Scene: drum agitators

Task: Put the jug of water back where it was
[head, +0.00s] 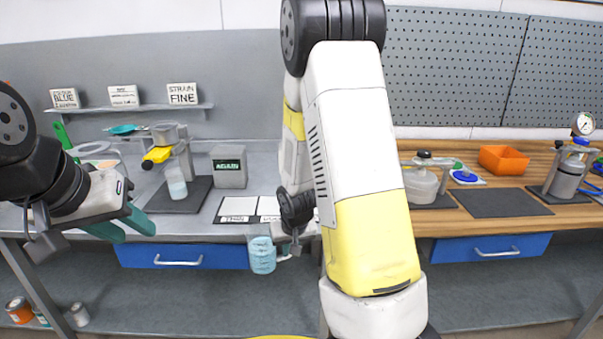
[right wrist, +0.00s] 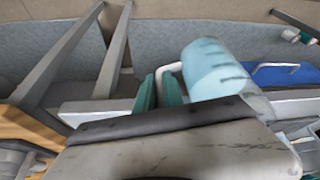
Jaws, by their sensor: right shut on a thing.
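The jug of water (head: 262,254) is a light-blue, clear-walled jug with a pale handle. It hangs in front of the bench's front edge, near the blue drawer. In the right wrist view the jug (right wrist: 215,70) shows dark marks on its wall. My right gripper (right wrist: 158,90) is shut on the jug's white handle (right wrist: 162,72), with its teal fingers either side of it. In the head view my right arm hides most of that gripper (head: 296,246). My left gripper (head: 122,226) is open and empty at the bench's front left.
A dark mat with white labelled cards (head: 240,208) lies on the grey bench. An orange bin (head: 503,160), a bare dark mat (head: 500,203) and a gauge-topped vessel (head: 570,170) are on the wooden bench.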

